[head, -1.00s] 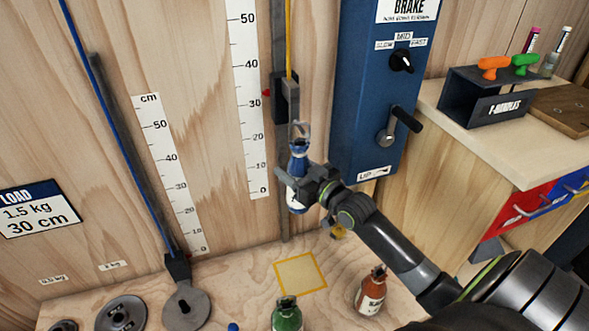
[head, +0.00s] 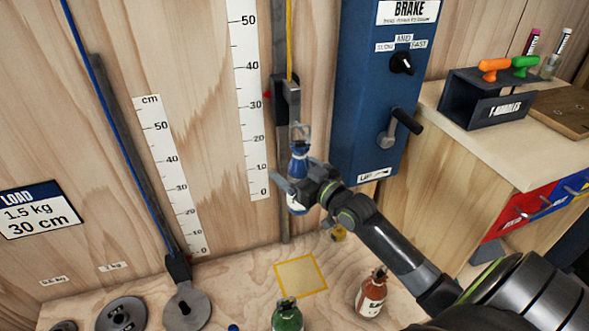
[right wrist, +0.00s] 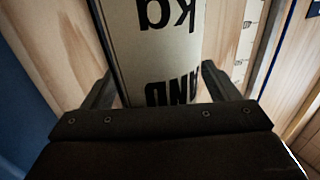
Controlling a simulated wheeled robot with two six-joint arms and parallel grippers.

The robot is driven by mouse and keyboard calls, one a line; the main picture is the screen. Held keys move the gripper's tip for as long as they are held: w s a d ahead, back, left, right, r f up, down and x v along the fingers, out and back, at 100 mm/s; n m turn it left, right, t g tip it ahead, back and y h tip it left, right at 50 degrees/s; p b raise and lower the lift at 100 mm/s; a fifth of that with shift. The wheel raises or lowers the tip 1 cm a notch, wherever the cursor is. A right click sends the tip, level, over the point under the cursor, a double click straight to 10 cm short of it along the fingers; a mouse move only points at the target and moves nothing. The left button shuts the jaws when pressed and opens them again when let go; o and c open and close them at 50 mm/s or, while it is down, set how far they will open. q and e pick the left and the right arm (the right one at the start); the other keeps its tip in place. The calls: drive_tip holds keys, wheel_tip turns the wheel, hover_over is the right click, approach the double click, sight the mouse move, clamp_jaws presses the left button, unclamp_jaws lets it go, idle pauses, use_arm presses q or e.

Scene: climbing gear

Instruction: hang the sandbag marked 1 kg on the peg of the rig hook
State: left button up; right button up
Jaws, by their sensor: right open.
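A blue sandbag (head: 299,160) with a white label hangs upright at the rig hook (head: 291,92), its metal ring at the hook's lower end. I cannot tell for certain that the ring is around the peg. In the right wrist view the bag's label (right wrist: 160,45) reads "kg" and part of "SAND", upside down; its number is out of the picture. My right gripper (head: 297,186) is open, with one finger on each side of the bag's body; in the wrist view the fingers (right wrist: 156,88) stand apart around it. My left gripper is not in view.
A green sandbag (head: 287,316) and a red-brown one (head: 371,294) stand on the bench near a yellow-outlined square (head: 301,275). Metal discs (head: 122,314) lie at the left. The blue brake box (head: 384,90) with its crank is close to the right of the hook.

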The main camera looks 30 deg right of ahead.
drive_tip(key=shift+f, duration=0.2)
drive_tip(key=shift+s+d+r, duration=0.1)
drive_tip(key=shift+s, duration=0.3)
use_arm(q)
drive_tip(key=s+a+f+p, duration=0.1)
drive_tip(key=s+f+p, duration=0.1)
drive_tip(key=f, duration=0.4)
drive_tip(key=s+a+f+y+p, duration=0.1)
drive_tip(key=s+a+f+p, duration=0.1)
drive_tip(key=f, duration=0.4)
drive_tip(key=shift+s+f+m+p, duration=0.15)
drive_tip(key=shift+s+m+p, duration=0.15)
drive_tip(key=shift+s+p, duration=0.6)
use_arm(e)
drive_tip(key=s+d, duration=0.3)
drive_tip(key=s, duration=1.3)
drive_tip(key=shift+s, duration=0.2)
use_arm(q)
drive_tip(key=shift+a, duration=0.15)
use_arm(e)
drive_tip(key=shift+a, duration=0.1)
